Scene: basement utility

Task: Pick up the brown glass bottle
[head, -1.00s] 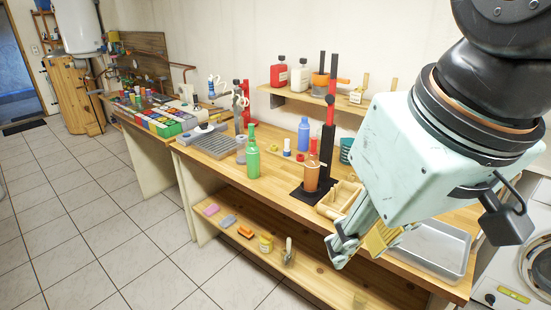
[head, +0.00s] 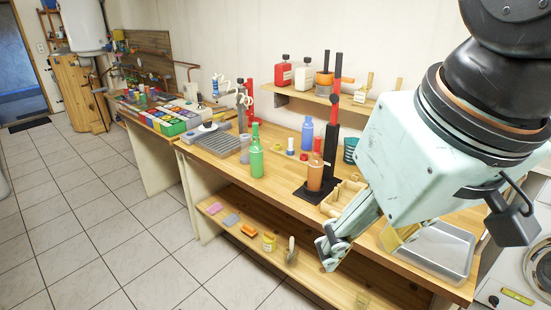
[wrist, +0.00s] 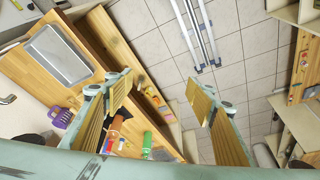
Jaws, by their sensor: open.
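The brown glass bottle (head: 314,174) stands upright on the dark base of a black-and-red stand on the workbench. My gripper (head: 362,246) is open and empty, in front of and to the right of the bottle, near the bench's front edge. In the wrist view my gripper (wrist: 160,98) has its two yellow-padded fingers wide apart, with floor and bench edge between them.
A green bottle (head: 256,156) stands left of the brown one, and a blue bottle (head: 307,134) behind it. The stand's upright (head: 333,115) rises close behind the brown bottle. A wooden box (head: 345,194) and a metal tray (head: 443,252) lie to the right. Open floor lies in front.

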